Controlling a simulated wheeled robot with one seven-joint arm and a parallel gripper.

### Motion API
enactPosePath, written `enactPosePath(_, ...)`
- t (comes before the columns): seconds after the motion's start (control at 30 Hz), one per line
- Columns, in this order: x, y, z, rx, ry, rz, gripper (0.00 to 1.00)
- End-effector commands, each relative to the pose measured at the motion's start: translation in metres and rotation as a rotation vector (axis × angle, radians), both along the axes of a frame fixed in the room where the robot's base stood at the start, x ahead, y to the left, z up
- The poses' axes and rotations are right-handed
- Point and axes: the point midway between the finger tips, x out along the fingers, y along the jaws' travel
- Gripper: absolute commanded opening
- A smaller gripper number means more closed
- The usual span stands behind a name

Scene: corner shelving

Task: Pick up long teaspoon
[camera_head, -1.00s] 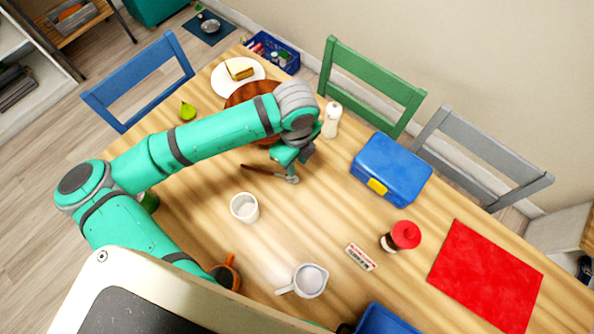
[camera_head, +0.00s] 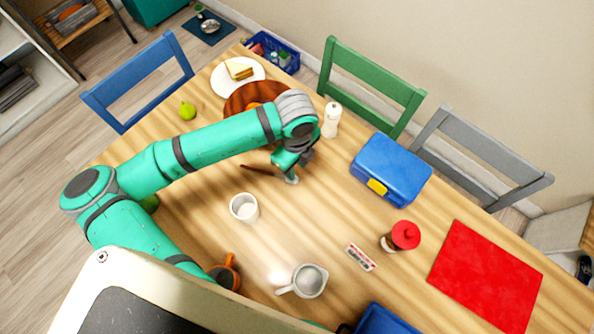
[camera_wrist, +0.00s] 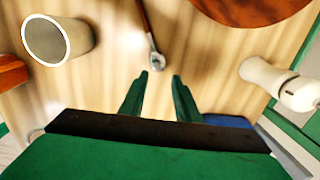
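The long teaspoon lies on the wooden table; its dark brown handle (camera_head: 258,169) shows left of my gripper (camera_head: 293,174) in the head view. In the wrist view the spoon (camera_wrist: 148,30) runs down from the top edge, with its small metal end just ahead of my gripper (camera_wrist: 164,76). The two green fingers are apart with nothing between them. The spoon's end is slightly left of the middle of the gap. In the head view my gripper partly covers the metal end, and contact with it cannot be told.
A white cup (camera_head: 244,207) stands left of the spoon in the wrist view, and a white shaker (camera_head: 332,120) stands right. A round wooden board (camera_head: 236,104) lies beyond it.

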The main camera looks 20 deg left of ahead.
Motion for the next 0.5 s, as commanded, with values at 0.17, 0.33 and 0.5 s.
enactPosePath(0.17, 0.0000, 0.0000, -0.0007, 0.000, 0.000, 0.000, 0.29)
enactPosePath(0.33, -0.0001, 0.0000, -0.0006, 0.000, 0.000, 0.000, 0.17)
enactPosePath(0.5, -0.0001, 0.0000, -0.0005, 0.000, 0.000, 0.000, 0.00)
